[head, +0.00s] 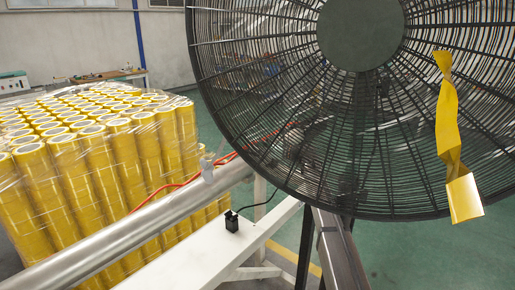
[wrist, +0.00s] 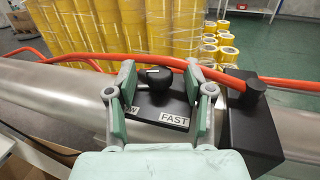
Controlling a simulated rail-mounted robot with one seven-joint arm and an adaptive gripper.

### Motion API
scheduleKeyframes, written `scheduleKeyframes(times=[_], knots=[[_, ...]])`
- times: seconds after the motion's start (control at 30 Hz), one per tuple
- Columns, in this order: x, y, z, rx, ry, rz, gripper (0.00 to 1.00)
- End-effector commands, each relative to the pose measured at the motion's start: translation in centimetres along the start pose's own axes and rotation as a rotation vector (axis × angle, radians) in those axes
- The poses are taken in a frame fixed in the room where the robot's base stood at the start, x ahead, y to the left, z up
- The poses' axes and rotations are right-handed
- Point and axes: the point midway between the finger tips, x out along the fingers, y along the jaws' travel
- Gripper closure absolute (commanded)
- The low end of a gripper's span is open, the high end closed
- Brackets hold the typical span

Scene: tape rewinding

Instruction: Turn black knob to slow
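The black knob (wrist: 155,78) sits on a small black plate (wrist: 162,102) in the wrist view, in front of a metal tube. A white FAST label (wrist: 176,119) is on the plate's right front. A second label (wrist: 130,109) at the left is mostly hidden by my left finger; only its last letter or so shows. My gripper (wrist: 160,76) is open, with one finger on each side of the knob. There is a visible gap between each finger and the knob. The knob and my gripper cannot be made out in the head view.
An orange cable (wrist: 75,58) runs behind the knob into a black box (wrist: 252,118) close to the right finger. Yellow tape rolls (head: 105,150) stand behind. In the head view, a large black fan (head: 330,130) with a yellow strip (head: 450,120) fills the right.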

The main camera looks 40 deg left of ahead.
Motion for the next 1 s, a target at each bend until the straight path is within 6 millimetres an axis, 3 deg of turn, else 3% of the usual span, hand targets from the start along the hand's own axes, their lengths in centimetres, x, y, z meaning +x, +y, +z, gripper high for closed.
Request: scheduleKeyframes(times=[0.33,0.7,1.0], knots=[[0.0,0.0,1.1,-0.002,0.001,0.001,0.48],[0.0,0.0,7.4,-0.002,0.0,0.001,0.48],[0.0,0.0,9.9,-0.001,0.001,0.001,0.48]])
